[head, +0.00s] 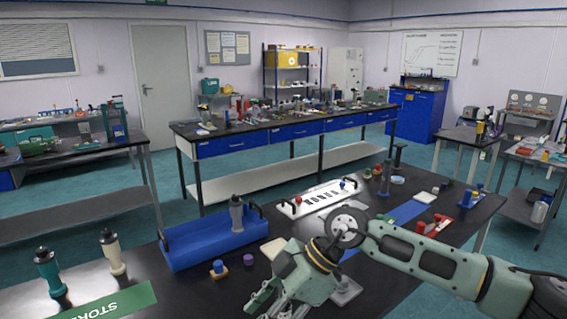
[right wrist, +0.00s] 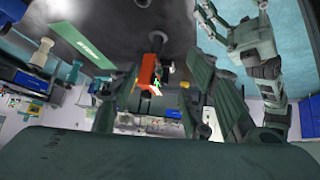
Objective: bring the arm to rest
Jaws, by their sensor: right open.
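My right arm (head: 420,255) comes in from the right in the head view, bent over the near bench. Its right gripper (head: 280,300) hangs low above the bench's front part, fingers spread, with nothing seen between them. In the right wrist view its two fingers (right wrist: 155,100) stand wide apart. That view is upside down. My left arm (right wrist: 262,65) shows at its right side, with the left gripper (right wrist: 246,18) at the top edge. Its fingertips are too unclear to tell their state. The left arm is outside the head view.
The near bench (head: 375,290) holds a blue tray (head: 210,248) with a grey bottle (head: 236,213), a teal bottle (head: 48,272), a cream bottle (head: 112,252) and a green sign (head: 110,305). Small pieces lie close to the right gripper.

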